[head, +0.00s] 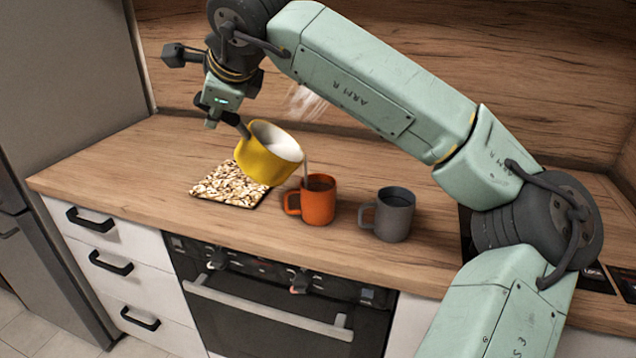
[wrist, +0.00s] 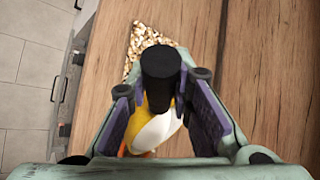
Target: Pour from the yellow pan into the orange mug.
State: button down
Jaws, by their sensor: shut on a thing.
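The yellow pan (head: 262,165) is off the counter and tilted toward the right, with a white inside. My gripper (head: 217,108) is shut on its dark handle; the wrist view shows the black handle (wrist: 160,75) between the two pads and part of the yellow pan (wrist: 155,135) below. The orange mug (head: 319,204) stands upright on the counter, right of the pan and below its rim. A thin pale stream runs from the pan's lip down to the mug's mouth. The mug's inside looks dark; its fill level cannot be told.
A grey mug (head: 395,217) stands just right of the orange mug. A patterned trivet (head: 228,190) lies on the wooden counter (head: 110,170) below the pan. A splashback rises behind; an oven (head: 280,295) is below the front edge. The left counter is clear.

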jog(key=shift+d+r, duration=0.2)
jog(key=shift+d, duration=0.15)
jog(key=shift+d+r+m+y, duration=0.4)
jog(key=shift+d+r+y, duration=0.5)
jog(key=shift+d, duration=0.35)
dwell(1.7)
jog(key=shift+w+d+b, duration=0.1)
jog(key=shift+d+b, duration=0.35)
jog(key=shift+d, duration=0.2)
dwell(0.8)
